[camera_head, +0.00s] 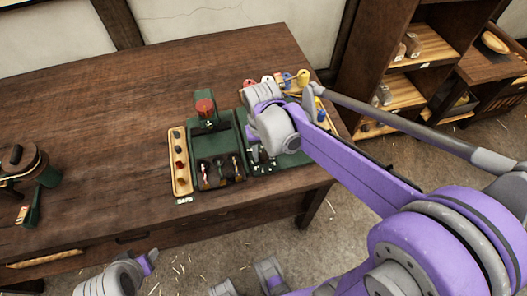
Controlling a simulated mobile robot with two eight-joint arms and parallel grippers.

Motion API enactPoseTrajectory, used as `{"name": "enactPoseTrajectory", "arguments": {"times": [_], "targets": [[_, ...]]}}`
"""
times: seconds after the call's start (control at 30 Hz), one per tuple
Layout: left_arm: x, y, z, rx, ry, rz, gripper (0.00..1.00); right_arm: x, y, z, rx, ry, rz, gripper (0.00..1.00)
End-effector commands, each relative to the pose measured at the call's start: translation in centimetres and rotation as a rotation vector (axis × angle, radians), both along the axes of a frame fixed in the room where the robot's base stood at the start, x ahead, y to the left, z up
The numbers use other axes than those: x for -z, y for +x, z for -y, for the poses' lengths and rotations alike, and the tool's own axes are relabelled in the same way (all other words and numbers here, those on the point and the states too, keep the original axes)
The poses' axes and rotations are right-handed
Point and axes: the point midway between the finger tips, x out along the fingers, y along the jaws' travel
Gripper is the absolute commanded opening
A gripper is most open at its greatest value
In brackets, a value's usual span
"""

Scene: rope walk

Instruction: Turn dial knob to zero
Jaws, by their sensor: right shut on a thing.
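My right arm reaches in from the right. Its purple and grey wrist is over the right part of a dark green panel (263,183) on the wooden bench. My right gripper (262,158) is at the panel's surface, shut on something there. The dial knob is hidden under the wrist, so its pointer and zero mark do not show. Grey and purple parts of mine show at the bottom edge. I cannot make out my left gripper's jaws among them.
A green device with a red knob (205,107) stands left of my wrist. A wooden tray of caps (181,165) lies beside it. Coloured spools (285,80) stand behind my wrist. A dark reel (20,160) sits far left. The bench (100,110) between is clear.

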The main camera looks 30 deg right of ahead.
Motion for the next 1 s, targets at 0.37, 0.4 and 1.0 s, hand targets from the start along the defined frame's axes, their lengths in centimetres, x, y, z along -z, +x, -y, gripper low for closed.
{"name": "enactPoseTrajectory", "arguments": {"times": [0.37, 0.4, 1.0], "targets": [[-0.13, 0.02, 0.0, 0.0, 0.0, 0.0, 0.5, -0.04, 0.02, 0.03, 0.1, -0.001, -0.001, 0.0], [-0.13, 0.02, 0.0, 0.0, 0.0, 0.0, 0.5, -0.04, 0.02, 0.03, 0.103, -0.001, -0.001, 0.0], [-0.13, 0.02, 0.0, 0.0, 0.0, 0.0, 0.5, -0.02, 0.02, 0.02, 0.104, 0.0, 0.0, 0.69]]}}
